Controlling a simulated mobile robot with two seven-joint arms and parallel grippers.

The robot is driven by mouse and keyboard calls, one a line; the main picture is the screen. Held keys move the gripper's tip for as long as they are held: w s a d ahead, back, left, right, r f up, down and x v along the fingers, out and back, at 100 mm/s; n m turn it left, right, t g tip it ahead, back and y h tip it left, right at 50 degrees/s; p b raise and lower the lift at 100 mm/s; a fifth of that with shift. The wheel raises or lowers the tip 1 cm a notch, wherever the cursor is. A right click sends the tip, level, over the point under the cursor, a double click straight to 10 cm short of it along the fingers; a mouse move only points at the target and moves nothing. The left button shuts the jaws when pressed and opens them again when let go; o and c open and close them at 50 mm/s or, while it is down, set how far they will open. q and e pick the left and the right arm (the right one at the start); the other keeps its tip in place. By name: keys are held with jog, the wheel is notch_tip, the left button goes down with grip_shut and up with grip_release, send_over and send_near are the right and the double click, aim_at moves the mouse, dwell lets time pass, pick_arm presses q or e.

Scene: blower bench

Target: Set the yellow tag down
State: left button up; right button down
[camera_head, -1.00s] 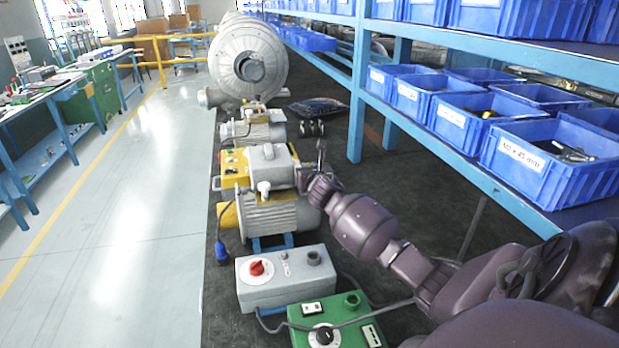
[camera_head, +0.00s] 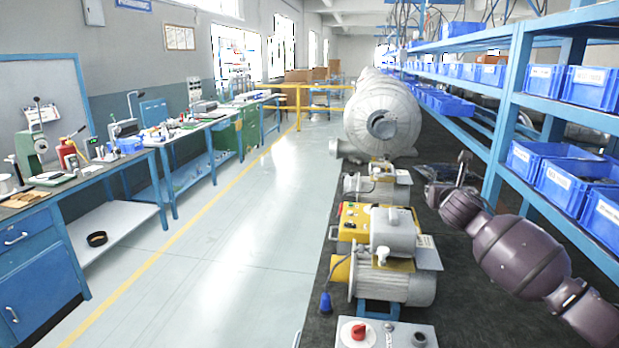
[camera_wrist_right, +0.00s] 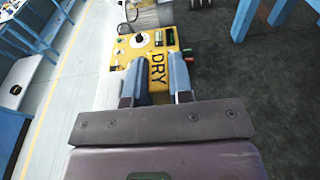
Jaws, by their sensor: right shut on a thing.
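The yellow tag (camera_wrist_right: 158,70), marked DRY in black, shows in the right wrist view between the two fingers of my right gripper (camera_wrist_right: 154,86). The gripper is shut on it. In the head view my right gripper (camera_head: 464,160) points up at the right, over the dark bench top; I cannot make out the tag there. A yellow control box (camera_wrist_right: 144,40) shows beyond the fingers in the wrist view, and its yellow blends with the tag's edges. The gap between tag and box is unclear. My left gripper is not in view.
In the head view, a grey motor (camera_head: 393,283) with a yellow box and a large blower (camera_head: 383,112) stand along the bench. A grey switch box (camera_head: 385,335) with a red knob is nearest. Shelves with blue bins (camera_head: 573,180) rise at right. The aisle floor (camera_head: 230,240) is clear.

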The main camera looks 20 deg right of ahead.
jog(key=shift+r, duration=0.1)
jog(key=s+a+f+n+t+y, duration=0.1)
jog(key=s+a+f+n+y, duration=0.1)
jog(key=a, duration=0.8)
jog(key=s+a+f+n+t+y, duration=0.1)
jog(key=s+a+f+y, duration=0.15)
jog(key=a, duration=0.65)
jog(key=s+a+f+n+y, duration=0.1)
jog(key=s+a+f, duration=0.4)
jog(key=s+a, duration=0.2)
jog(key=s+a+f+n+y, duration=0.1)
jog(key=s+a+f, duration=0.4)
jog(key=a, duration=0.5)
jog(key=shift+s+n+y, duration=0.4)
jog(key=shift+s+y, duration=0.25)
jog(key=shift+s, duration=0.3)
jog(key=shift+d, duration=0.1)
jog(key=shift+s, duration=0.15)
